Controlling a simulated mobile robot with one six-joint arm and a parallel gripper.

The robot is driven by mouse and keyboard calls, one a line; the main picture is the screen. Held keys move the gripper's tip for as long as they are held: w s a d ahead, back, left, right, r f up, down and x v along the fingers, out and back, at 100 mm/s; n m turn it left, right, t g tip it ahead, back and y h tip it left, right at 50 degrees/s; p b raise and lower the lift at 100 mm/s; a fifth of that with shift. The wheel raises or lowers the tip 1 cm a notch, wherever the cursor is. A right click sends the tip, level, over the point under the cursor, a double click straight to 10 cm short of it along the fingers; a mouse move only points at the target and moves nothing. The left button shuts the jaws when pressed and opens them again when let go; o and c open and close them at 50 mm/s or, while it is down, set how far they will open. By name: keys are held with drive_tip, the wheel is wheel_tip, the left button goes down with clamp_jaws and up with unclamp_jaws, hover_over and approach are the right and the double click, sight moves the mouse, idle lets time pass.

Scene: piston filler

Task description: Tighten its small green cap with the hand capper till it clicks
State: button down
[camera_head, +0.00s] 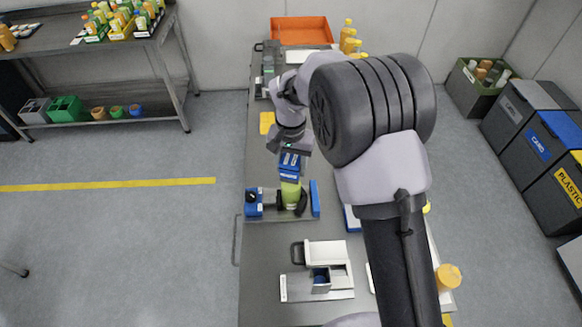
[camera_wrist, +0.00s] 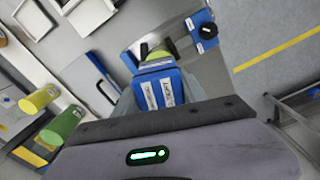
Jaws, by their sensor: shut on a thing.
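The hand capper (camera_head: 290,164) is a blue block with white labels. My gripper (camera_head: 292,152) is shut on it; the capper also shows in the wrist view (camera_wrist: 158,90). A light green bottle (camera_head: 291,193) stands directly below the capper in a clamp fixture (camera_head: 253,205) with dark jaws and blue end parts. The bottle's shoulder peeks out past the capper in the wrist view (camera_wrist: 157,54). The small green cap is hidden by the capper. The capper looks lined up over the bottle top, but I cannot tell whether it touches the cap.
The fixture stands on a long grey bench (camera_head: 262,262). A white and grey station (camera_head: 325,270) is nearer on it. An orange bin (camera_head: 302,31) and yellow-orange bottles (camera_head: 348,38) are at the far end. A shelf (camera_head: 108,70) is left; waste bins (camera_head: 550,140) are right.

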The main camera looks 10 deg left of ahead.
sight(291, 159)
drive_tip(key=m+b, duration=0.1)
drive_tip(key=m, duration=0.1)
drive_tip(key=shift+m, duration=0.4)
drive_tip(key=shift+r+p, duration=2.25)
drive_tip(key=shift+r, duration=0.9)
drive_tip(key=shift+f, duration=0.1)
